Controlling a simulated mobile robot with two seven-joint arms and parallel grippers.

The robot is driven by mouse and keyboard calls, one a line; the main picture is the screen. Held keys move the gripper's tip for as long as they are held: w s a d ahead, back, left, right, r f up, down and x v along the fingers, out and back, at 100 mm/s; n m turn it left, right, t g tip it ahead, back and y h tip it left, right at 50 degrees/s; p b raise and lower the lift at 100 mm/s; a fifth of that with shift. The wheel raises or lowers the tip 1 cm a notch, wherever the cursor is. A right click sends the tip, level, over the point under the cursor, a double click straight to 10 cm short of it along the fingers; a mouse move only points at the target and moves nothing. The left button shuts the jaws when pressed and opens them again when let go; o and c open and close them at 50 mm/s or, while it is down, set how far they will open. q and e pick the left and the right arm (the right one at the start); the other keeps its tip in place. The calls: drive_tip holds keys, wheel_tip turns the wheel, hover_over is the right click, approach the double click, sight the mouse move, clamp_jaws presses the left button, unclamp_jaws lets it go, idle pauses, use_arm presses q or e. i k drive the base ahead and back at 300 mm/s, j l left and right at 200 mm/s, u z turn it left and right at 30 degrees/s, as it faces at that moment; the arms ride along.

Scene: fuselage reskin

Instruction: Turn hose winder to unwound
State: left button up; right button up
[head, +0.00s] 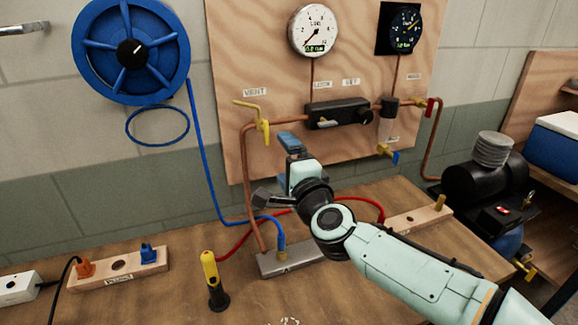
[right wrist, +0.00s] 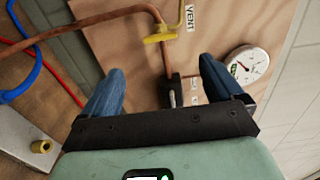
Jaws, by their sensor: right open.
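The hose winder (head: 131,50) is a blue spoked reel on the wall at the upper left of the head view, with a black knob (head: 131,52) carrying a white mark at its hub. A loop of blue hose (head: 157,126) hangs below it, and a blue line runs from its right side down to the bench. My right gripper (head: 289,138) is to the right of the winder and lower in the picture, in front of the wooden panel. In the right wrist view its blue fingers (right wrist: 160,80) are apart with nothing between them. The winder is not in the wrist view.
The panel (head: 230,60) carries gauges, copper pipe and a yellow vent valve (head: 262,125); the valve also shows in the wrist view (right wrist: 160,38). A yellow-handled tool (head: 210,270) stands on the bench. A black compressor (head: 488,185) is at the right.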

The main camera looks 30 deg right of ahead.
sight(132, 53)
drive_tip(key=k+j, duration=0.15)
drive_tip(key=k, duration=0.35)
drive_tip(key=k+j, duration=0.2)
drive_tip(key=k, duration=0.25)
drive_tip(key=k+j, duration=0.15)
drive_tip(key=k, duration=0.35)
